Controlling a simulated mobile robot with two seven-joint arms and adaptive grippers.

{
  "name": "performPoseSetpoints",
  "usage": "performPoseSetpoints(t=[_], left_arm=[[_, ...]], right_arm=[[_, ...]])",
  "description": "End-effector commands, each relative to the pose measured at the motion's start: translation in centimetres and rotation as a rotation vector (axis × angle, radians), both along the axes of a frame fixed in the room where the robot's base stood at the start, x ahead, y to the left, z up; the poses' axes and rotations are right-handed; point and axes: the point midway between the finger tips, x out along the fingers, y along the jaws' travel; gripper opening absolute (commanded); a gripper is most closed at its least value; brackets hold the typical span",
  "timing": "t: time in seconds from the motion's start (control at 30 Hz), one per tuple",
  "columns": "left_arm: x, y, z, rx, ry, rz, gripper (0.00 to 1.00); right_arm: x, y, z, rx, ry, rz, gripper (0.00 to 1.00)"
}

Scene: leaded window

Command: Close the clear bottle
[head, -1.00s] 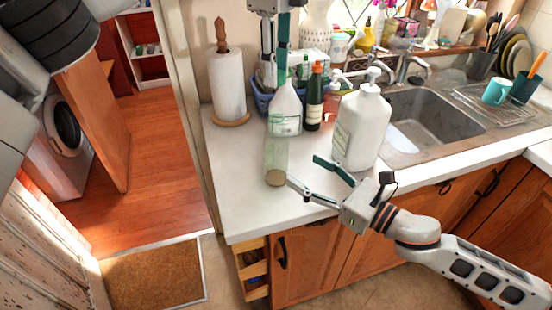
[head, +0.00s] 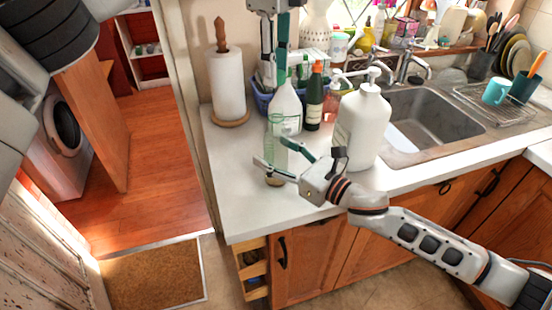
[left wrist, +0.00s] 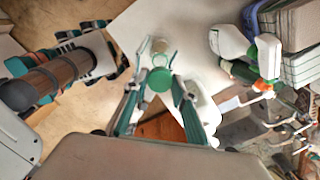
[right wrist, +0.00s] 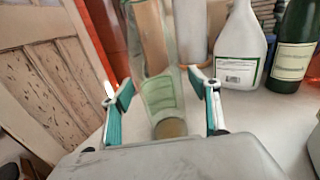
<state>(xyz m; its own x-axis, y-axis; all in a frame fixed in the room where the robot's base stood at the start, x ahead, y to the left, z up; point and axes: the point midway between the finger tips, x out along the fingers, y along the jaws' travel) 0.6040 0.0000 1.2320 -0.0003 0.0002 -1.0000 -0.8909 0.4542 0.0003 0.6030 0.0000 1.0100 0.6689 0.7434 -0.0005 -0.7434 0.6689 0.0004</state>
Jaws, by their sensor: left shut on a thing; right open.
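The clear bottle (head: 276,130) stands upright near the counter's left front part. My right gripper (head: 279,158) is open with its fingers around the bottle's lower half, one on each side. In the right wrist view the bottle (right wrist: 162,95) stands between the open fingers (right wrist: 163,100); I cannot tell whether they touch it. My left gripper (head: 281,75) points down from the top, above the bottle. In the left wrist view it (left wrist: 158,88) is shut on a round green cap (left wrist: 159,80), with the bottle (left wrist: 160,48) below and beyond it. The cap is not clear in the head view.
A large white pump bottle (head: 363,125) stands right of my right gripper. A spray bottle (head: 286,105) and a dark green bottle (head: 314,100) stand behind. A paper towel roll (head: 228,85) is at the back left. The counter (head: 235,185) is free at the left front.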

Motion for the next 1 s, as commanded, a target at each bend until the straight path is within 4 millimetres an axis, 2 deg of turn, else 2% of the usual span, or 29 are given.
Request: performPoseSetpoints(t=[0.07, 0.2, 0.3, 0.43, 0.73, 1.0], left_arm=[[0.0, 0.0, 0.0, 0.0, 0.0, 0.0, 0.2], [0.0, 0.0, 0.0, 0.0, 0.0, 0.0, 0.2], [0.0, 0.0, 0.0, 0.0, 0.0, 0.0, 0.2], [0.0, 0.0, -0.5, 0.001, 0.002, 0.0, 0.2], [0.0, 0.1, -4.4, 0.0, 0.002, -0.001, 0.2], [0.0, 0.0, -5.0, 0.0, 0.0, 0.0, 0.2]], right_arm=[[0.0, 0.0, 0.0, 0.0, 0.0, 0.0, 0.61], [0.0, 0.0, 0.0, 0.0, 0.0, 0.0, 0.25], [0.0, 0.0, 0.0, 0.0, 0.0, 0.0, 0.01], [0.0, 0.0, 0.0, 0.0, 0.0, 0.0, 0.01], [0.0, 0.0, 0.0, 0.0, 0.0, 0.0, 0.01], [0.0, 0.0, 0.0, 0.0, 0.0, 0.0, 0.01]])
